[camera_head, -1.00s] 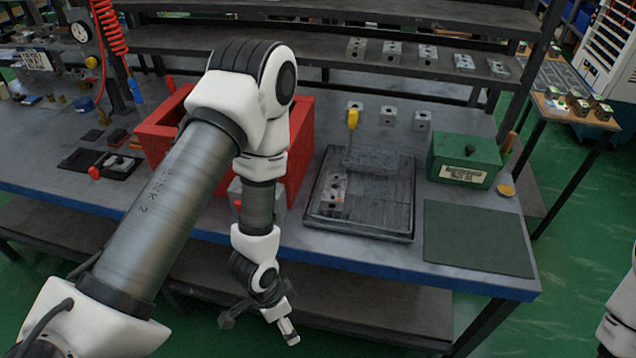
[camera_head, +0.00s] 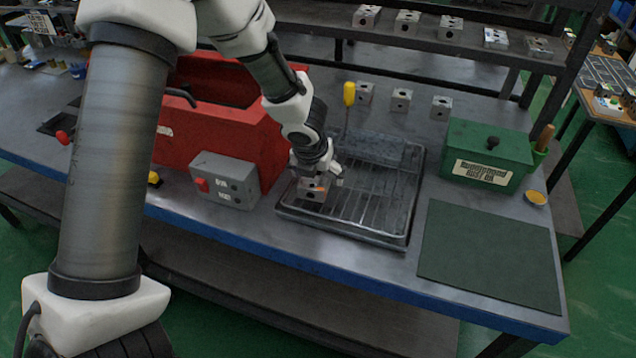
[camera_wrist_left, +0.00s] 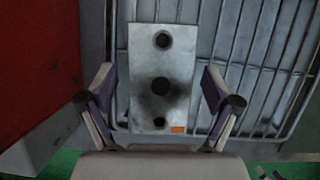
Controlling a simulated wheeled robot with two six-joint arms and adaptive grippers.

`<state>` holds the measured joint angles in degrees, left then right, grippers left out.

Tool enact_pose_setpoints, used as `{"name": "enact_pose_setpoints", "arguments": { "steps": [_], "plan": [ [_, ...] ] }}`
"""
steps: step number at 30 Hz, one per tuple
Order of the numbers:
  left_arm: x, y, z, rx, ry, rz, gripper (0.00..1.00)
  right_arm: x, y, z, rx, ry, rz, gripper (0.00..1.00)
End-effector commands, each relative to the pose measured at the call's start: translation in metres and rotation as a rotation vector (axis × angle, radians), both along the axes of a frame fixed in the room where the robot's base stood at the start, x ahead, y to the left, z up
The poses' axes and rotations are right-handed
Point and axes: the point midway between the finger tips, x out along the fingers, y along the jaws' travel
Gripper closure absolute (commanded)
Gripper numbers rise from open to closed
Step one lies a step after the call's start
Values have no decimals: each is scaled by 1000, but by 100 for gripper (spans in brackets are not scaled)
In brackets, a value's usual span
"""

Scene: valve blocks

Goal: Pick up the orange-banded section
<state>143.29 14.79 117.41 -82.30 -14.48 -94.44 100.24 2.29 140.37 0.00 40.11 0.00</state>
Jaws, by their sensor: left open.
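The section is a grey metal block with round dark holes. In the wrist view the section (camera_wrist_left: 145,70) lies on the wire rack of the tray, and a small orange mark shows near its lower right corner. In the head view the section (camera_head: 311,190) sits at the left side of the tray (camera_head: 385,236), partly hidden by my gripper. My left gripper (camera_head: 320,176) is above it, pointing down. In the wrist view the open fingers of my left gripper (camera_wrist_left: 160,90) stand on either side of the block, with gaps showing. My right gripper is out of view.
A red box (camera_head: 215,130) and a grey switch box (camera_head: 225,180) stand left of the tray. A yellow-handled tool (camera_head: 349,95) stands behind. A green box (camera_head: 487,155) and a bare dark green mat (camera_head: 490,255) are to the right. Several blocks sit on the shelf above.

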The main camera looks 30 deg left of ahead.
Motion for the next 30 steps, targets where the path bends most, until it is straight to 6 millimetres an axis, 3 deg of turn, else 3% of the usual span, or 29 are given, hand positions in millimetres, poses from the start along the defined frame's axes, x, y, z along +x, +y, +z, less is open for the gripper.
{"name": "enact_pose_setpoints", "arguments": {
  "steps": [26, 30],
  "plan": [
    [0, -1, -4, -1, 0, 1, 10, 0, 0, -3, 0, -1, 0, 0],
    [0, -1, -4, -1, 0, 1, 56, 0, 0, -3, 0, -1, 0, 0]
  ]
}}
